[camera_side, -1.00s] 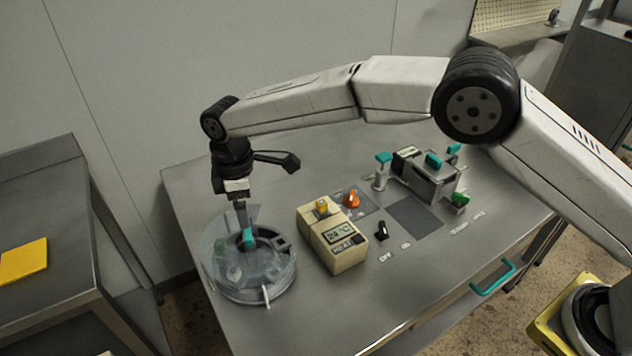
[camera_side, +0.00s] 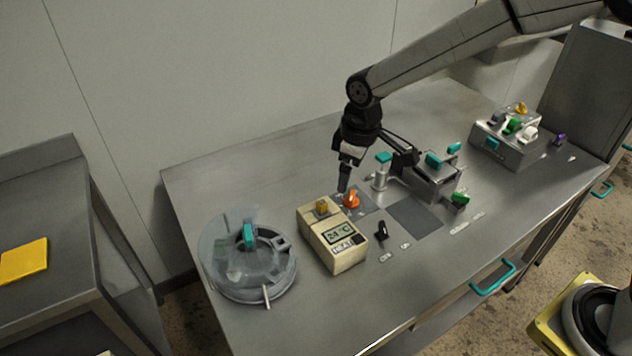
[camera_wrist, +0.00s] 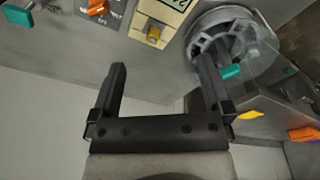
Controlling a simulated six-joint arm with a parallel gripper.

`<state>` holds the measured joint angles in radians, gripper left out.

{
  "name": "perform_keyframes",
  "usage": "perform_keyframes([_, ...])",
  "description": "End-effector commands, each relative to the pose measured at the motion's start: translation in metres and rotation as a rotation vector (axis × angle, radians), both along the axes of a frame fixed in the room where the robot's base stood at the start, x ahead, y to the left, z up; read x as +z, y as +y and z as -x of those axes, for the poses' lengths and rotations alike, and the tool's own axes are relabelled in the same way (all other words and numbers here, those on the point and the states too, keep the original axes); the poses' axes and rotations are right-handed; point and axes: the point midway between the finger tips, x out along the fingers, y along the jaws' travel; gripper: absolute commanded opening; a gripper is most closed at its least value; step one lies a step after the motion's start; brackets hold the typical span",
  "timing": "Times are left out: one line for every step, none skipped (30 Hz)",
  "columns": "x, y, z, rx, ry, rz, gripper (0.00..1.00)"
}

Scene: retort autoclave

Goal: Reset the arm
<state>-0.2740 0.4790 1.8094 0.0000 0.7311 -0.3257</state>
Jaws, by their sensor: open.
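My gripper (camera_side: 344,178) is in the air above the bench, behind the beige heater box and close to the orange knob (camera_side: 351,199) in the side view. In the wrist view my gripper (camera_wrist: 160,80) shows two black fingers spread wide with nothing between them. The round retort vessel (camera_side: 268,283) stands at the bench's left end, apart from my gripper. Its clear lid is tilted up and has a teal handle (camera_side: 249,235). The vessel also shows at the upper right of the wrist view (camera_wrist: 205,22).
The beige heater box (camera_side: 333,247) reads 24 °C. A grey device with teal knobs (camera_side: 432,180) stands right of my gripper, beside a teal-topped post (camera_side: 382,171). A box with coloured knobs (camera_side: 507,144) is at the far right. The bench's left rear is clear.

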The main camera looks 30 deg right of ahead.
Motion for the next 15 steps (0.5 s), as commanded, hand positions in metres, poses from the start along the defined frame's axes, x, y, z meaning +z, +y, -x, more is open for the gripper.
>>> perform_keyframes([0.002,-0.012,0.009,-0.040,-0.006,-0.004,1.00])
perform_keyframes([0.002,-0.019,0.015,-0.064,-0.009,-0.007,1.00])
perform_keyframes([0.002,-0.027,0.022,-0.096,-0.015,-0.011,1.00])
perform_keyframes([0.002,-0.034,0.028,-0.120,-0.018,-0.014,1.00])
perform_keyframes([0.002,-0.040,0.034,-0.143,-0.022,-0.016,1.00])
perform_keyframes([0.002,-0.048,0.042,-0.175,-0.029,-0.020,1.00])
perform_keyframes([0.002,-0.053,0.048,-0.198,-0.032,-0.023,1.00])
perform_keyframes([0.001,-0.059,0.054,-0.223,-0.036,-0.025,1.00])
perform_keyframes([0.001,-0.066,0.063,-0.254,-0.042,-0.029,1.00])
perform_keyframes([0.000,-0.072,0.070,-0.279,-0.045,-0.033,1.00])
perform_keyframes([0.000,-0.077,0.077,-0.301,-0.049,-0.034,1.00])
perform_keyframes([-0.001,-0.084,0.086,-0.334,-0.056,-0.039,1.00])
perform_keyframes([-0.002,-0.088,0.093,-0.357,-0.059,-0.042,1.00])
perform_keyframes([-0.003,-0.093,0.100,-0.380,-0.064,-0.045,1.00])
perform_keyframes([-0.004,-0.099,0.110,-0.411,-0.068,-0.048,1.00])
